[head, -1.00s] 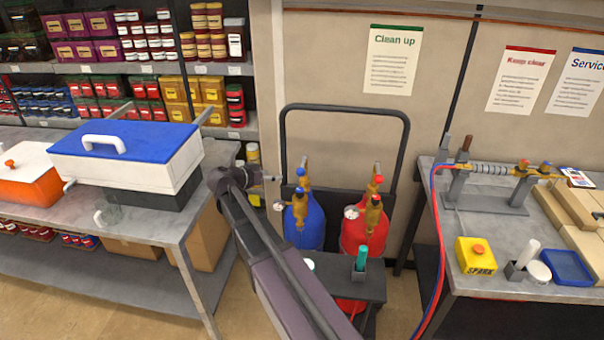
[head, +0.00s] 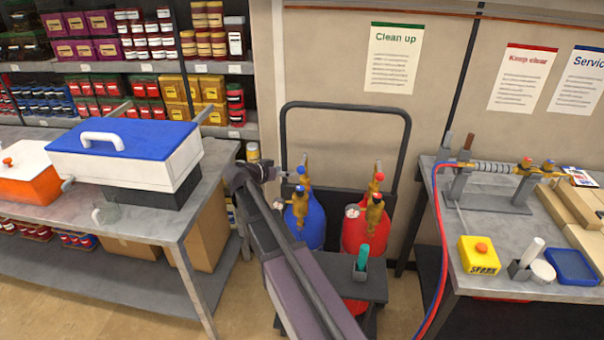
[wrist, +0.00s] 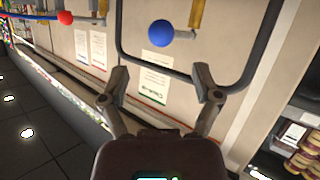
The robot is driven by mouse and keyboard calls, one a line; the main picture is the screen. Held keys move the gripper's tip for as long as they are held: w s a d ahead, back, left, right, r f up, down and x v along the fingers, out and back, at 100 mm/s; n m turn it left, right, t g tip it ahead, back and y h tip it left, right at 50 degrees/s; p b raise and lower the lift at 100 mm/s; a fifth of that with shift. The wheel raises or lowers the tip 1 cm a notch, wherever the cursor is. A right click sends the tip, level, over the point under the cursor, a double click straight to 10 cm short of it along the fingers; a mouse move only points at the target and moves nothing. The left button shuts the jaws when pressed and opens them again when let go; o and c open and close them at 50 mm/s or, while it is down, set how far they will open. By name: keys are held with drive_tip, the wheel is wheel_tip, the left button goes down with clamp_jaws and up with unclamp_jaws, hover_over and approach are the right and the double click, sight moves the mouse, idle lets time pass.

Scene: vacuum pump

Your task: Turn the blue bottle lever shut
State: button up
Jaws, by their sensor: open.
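The blue bottle (head: 312,225) stands upright on a cart, with a brass valve and blue knobs on top. Its upper blue knob (head: 301,170) is beside the end of my arm in the head view. My gripper (wrist: 160,85) is open and empty, with no visible contact with the knob.
A red bottle (head: 357,232) with a red knob (head: 379,177) stands just right. The cart's dark handle frame (head: 345,108) rises behind both. Benches stand left (head: 222,185) and right (head: 470,228). Red and blue hoses (head: 441,240) hang at the right bench's edge.

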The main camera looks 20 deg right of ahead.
sight(298, 170)
drive_tip(key=b+x, duration=0.2)
drive_tip(key=x, duration=0.6)
drive_tip(key=shift+b, duration=0.3)
clamp_jaws()
drive_tip(key=shift+d, duration=0.15)
